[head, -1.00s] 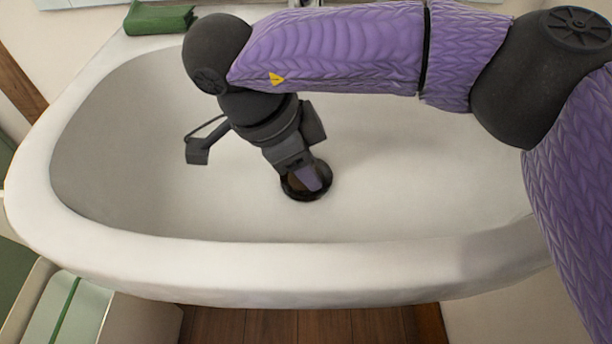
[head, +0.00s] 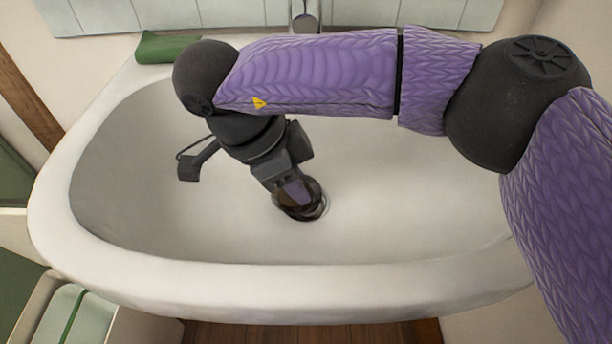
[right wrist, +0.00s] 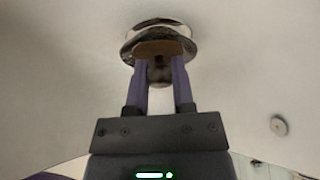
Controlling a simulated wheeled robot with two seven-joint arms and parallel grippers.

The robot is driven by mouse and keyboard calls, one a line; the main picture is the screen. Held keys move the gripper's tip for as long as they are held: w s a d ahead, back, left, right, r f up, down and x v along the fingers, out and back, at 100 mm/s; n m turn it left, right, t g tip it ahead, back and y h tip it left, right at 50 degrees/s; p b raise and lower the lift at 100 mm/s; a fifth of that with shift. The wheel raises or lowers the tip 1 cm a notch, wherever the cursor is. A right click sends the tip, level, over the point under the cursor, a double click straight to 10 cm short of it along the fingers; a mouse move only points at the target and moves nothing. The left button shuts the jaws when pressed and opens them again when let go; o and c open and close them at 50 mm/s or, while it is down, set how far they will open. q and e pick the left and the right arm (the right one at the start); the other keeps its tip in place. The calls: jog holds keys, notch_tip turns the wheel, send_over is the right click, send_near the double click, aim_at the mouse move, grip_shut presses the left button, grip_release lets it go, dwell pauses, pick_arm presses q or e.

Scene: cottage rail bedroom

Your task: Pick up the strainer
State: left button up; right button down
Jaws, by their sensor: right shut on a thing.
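The strainer (head: 291,210) is a small dark, round piece at the drain in the white sink basin. In the right wrist view the strainer (right wrist: 158,48) shows a brownish face between my fingertips. My right gripper (head: 299,194) reaches down into the basin and is shut on the strainer; its two purple fingers also show in the right wrist view (right wrist: 161,66). The shiny drain ring (head: 323,208) shows just beside and beneath the strainer, which looks slightly raised and tilted. The fingers hide part of the strainer. My left gripper is not in view.
The white sink (head: 330,278) has a thick raised rim all round. A green object (head: 166,47) lies on its back left corner. A faucet (head: 306,20) stands at the back. The basin's right side is clear.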

aim_at(288, 197)
jog(key=a, duration=0.1)
jog(key=a+p, duration=0.1)
jog(key=a+r, duration=0.1)
jog(key=shift+s+r, duration=0.1)
jog(key=shift+s, duration=0.15)
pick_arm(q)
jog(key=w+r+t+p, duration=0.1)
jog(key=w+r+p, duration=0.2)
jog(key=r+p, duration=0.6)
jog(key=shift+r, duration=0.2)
pick_arm(e)
notch_tip(288, 197, up, 16)
jog(key=shift+s+d, duration=0.15)
